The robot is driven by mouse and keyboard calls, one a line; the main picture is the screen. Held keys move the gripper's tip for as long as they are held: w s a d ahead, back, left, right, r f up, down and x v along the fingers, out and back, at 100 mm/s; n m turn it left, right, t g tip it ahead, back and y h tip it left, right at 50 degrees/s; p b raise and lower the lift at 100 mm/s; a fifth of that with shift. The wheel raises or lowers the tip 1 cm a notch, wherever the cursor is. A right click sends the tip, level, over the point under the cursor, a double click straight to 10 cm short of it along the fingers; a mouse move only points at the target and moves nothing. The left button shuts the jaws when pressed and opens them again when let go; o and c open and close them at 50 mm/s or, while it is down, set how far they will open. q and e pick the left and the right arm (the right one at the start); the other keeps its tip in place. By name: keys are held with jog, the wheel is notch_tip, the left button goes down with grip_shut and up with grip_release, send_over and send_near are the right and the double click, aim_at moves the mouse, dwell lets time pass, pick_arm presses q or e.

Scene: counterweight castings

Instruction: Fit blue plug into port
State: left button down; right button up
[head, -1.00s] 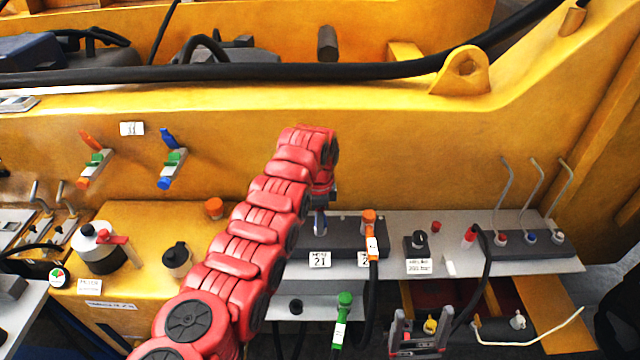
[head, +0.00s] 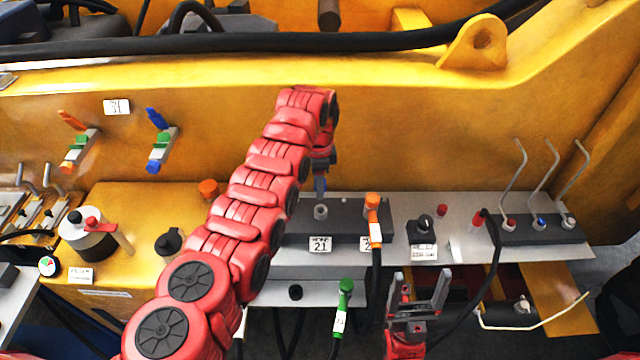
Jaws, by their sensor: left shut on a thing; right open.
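My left gripper (head: 321,164) is shut on the blue plug (head: 320,185), above the dark block (head: 346,214) on the grey shelf. A silver port (head: 320,212) stands up from this block behind a label reading 21. The plug hangs above the port in the picture, and a small gap seems to show between them. My red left arm covers the left end of the block. My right gripper (head: 418,290) is open and empty, in front of the shelf at lower right.
An orange plug (head: 373,202) with a black hose sits at the block's right. A green plug (head: 345,288) hangs below the shelf edge. A black knob (head: 424,222) and several bent levers (head: 541,178) stand to the right. The yellow wall rises behind.

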pick_arm(q)
jog(key=shift+s+f+b, duration=0.15)
jog(key=shift+f+b, duration=0.35)
jog(key=shift+f, duration=0.45)
jog(key=shift+f+b, duration=0.95)
jog(key=shift+f, duration=0.65)
jog(key=shift+b, duration=0.3)
jog(key=shift+b, duration=0.3)
jog(key=shift+b, duration=0.3)
jog(key=shift+f+b, duration=0.8)
jog(key=shift+f, duration=0.25)
jog(key=shift+c, duration=1.8)
grip_release()
jog(key=shift+r, duration=0.1)
